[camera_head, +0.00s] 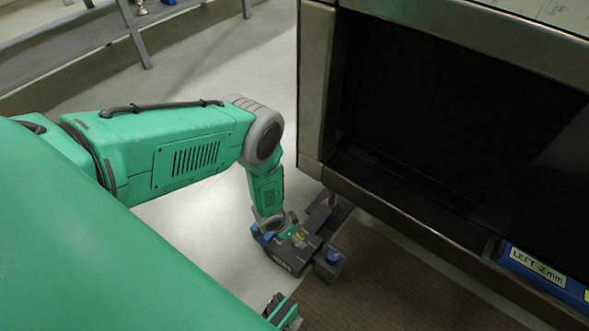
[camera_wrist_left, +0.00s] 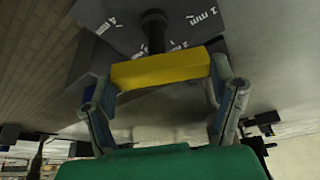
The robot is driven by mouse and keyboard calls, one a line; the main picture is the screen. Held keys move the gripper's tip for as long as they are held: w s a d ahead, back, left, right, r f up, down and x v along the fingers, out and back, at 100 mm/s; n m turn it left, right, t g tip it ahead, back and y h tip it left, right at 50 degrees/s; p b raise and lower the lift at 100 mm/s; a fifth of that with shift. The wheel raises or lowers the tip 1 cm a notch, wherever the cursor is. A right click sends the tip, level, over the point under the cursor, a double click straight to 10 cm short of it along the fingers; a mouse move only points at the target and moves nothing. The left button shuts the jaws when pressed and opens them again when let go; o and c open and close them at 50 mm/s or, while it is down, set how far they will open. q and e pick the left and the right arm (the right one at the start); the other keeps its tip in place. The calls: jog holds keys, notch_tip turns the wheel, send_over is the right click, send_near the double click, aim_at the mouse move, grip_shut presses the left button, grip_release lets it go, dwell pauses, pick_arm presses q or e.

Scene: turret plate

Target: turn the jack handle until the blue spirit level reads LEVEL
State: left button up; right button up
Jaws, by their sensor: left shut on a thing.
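My left gripper (camera_wrist_left: 163,70) is shut on the yellow bar of the jack handle (camera_wrist_left: 145,72), one finger at each end of it. A dark post (camera_wrist_left: 153,32) rises behind the bar from a grey plate (camera_wrist_left: 118,30) with white arrow marks and "1 mm" lettering. In the head view my left arm reaches down to the jack (camera_head: 290,257) at the foot of the machine; the gripper and handle are small and partly hidden there. The blue spirit level (camera_head: 545,282) is at the right edge on the machine's lower front, its label reading "LEFT -2 mm".
The large machine frame (camera_head: 315,85) with a dark opening stands close to the right of my left arm. A brown ribbed mat (camera_head: 375,285) lies in front of it. Pale floor is free at left, with a grey rail (camera_head: 85,38) at the back.

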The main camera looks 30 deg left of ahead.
pick_arm(q)
jog(key=m+b, duration=0.1)
jog(key=m, duration=0.1)
jog(key=shift+a+f+m+g+h, duration=0.1)
jog(key=shift+f+m+g+h, duration=0.05)
jog(key=shift+m+g+h, duration=0.25)
jog(key=m+g+h, duration=0.1)
jog(key=m, duration=0.3)
jog(key=shift+m, duration=0.3)
jog(key=m+g, duration=0.1)
jog(key=m, duration=0.2)
jog(key=m+g, duration=0.1)
jog(key=m, duration=0.2)
jog(key=shift+g, duration=0.4)
jog(key=m+g, duration=0.1)
jog(key=m, duration=0.4)
jog(key=shift+w+m+g, duration=0.15)
jog(key=shift+m+g, duration=0.25)
jog(key=o, duration=1.2)
jog(key=v, duration=1.2)
jog(key=shift+w, duration=0.15)
